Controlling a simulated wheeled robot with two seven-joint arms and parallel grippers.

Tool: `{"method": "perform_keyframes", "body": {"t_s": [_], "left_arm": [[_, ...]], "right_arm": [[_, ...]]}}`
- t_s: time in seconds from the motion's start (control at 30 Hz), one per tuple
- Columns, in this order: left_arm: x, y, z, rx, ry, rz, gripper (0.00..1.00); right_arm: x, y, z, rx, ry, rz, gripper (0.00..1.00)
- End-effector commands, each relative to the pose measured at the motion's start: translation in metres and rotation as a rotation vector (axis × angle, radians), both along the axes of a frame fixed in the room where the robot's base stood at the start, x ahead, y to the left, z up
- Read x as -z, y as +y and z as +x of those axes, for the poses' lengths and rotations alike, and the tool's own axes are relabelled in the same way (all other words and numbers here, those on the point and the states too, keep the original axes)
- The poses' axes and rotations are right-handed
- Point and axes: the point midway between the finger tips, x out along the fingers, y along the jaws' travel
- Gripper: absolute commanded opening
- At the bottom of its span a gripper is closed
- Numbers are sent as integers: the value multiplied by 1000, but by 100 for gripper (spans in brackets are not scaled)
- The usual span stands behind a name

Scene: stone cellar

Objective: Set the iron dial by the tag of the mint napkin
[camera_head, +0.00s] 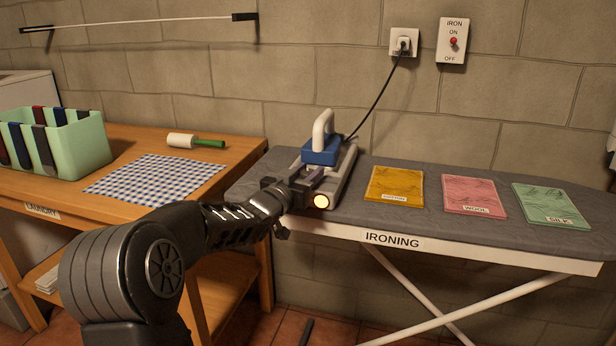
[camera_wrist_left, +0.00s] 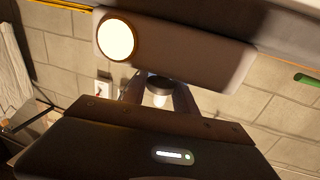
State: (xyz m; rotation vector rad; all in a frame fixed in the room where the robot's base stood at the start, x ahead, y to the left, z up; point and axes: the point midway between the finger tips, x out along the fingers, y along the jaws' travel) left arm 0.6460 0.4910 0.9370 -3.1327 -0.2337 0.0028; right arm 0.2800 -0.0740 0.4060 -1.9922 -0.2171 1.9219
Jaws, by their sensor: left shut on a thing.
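The mint napkin (camera_head: 550,205) lies at the right of the ironing board; its tag (camera_head: 567,220) appears to read SILK. The blue and white iron (camera_head: 322,150) stands on a pale rest (camera_head: 345,165) at the board's left end. A round lamp (camera_head: 321,201) glows on the rest's front, and it is large in the left wrist view (camera_wrist_left: 118,40). My left gripper (camera_head: 301,185) is at the rest's front, shut on the dark dial (camera_wrist_left: 159,82) beside the lamp. The dial's marks and setting are hidden. My right gripper is out of view.
A mustard napkin (camera_head: 394,186) and a pink napkin (camera_head: 473,194) lie left of the mint one. The iron's cord runs to a wall socket (camera_head: 403,42) beside a switch plate (camera_head: 452,40). A wooden table (camera_head: 230,158) stands at left with a mint bin (camera_head: 85,145).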

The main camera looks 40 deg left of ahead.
Motion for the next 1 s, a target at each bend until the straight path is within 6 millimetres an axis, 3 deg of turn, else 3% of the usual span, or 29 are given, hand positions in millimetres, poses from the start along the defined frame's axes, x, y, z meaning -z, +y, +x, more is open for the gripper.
{"method": "perform_keyframes", "body": {"t_s": [0.23,0.27,0.5,0.83,1.0], "left_arm": [[-1,1,0,-1,-1,0,0],[-1,1,0,-1,-1,0,35],[-1,0,0,-1,-2,0,54],[-1,0,-2,-1,-2,0,56],[-2,-2,-19,-3,-3,-1,56]], "right_arm": [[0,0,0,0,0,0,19],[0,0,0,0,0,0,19],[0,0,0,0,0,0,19],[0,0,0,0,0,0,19],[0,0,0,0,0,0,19]]}}
